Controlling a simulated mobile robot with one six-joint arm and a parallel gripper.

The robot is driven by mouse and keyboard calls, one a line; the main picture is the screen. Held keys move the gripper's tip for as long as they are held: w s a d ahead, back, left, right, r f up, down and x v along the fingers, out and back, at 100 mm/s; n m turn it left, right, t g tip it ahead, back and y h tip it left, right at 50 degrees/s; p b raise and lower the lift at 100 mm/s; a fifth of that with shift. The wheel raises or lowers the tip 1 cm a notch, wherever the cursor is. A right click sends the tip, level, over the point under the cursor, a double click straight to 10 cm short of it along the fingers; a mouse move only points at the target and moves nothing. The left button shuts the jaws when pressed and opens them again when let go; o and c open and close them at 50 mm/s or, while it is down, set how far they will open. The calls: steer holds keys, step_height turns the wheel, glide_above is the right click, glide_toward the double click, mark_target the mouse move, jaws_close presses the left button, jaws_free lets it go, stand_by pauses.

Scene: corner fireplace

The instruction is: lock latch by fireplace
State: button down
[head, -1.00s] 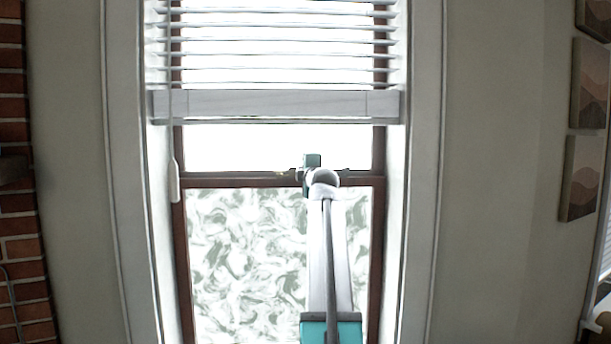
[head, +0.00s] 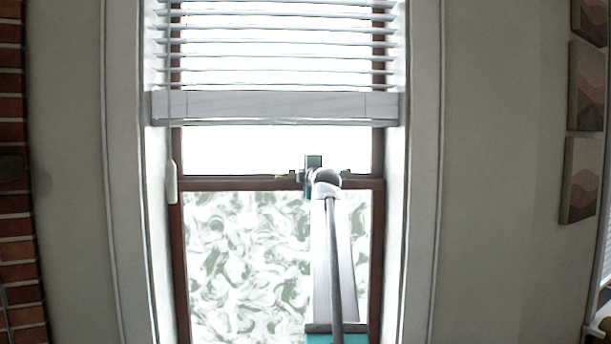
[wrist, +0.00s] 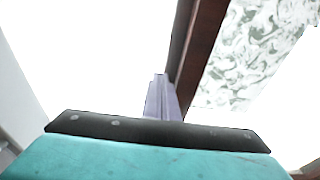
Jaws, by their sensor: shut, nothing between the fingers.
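The window's brown meeting rail (head: 235,184) crosses the middle of the head view, and its frame also shows at a slant in the wrist view (wrist: 196,55). A small yellowish and dark fitting (head: 284,176) on top of the rail, just left of my wrist, may be part of the latch; it is too small to tell its position. My gripper (wrist: 159,82) is shut and empty, with its pale fingers close beside the brown frame in the wrist view. Whether they touch it I cannot tell. In the head view my arm hides the fingers and the rail behind them.
White blinds (head: 275,107) hang over the upper pane, with a pale wand (head: 171,182) at left. The lower pane (head: 245,265) is patterned. White trim frames the window. Brick (head: 20,250) stands at far left and pictures (head: 580,180) hang at right. The wall between is bare.

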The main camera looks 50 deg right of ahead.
steer(key=shift+a, duration=0.15)
steer(key=s+d+b, duration=0.2)
steer(key=s+b, duration=0.2)
steer(key=s, duration=0.7)
steer(key=shift+s+d, duration=0.2)
steer(key=shift+d, duration=0.15)
stand_by(0.6)
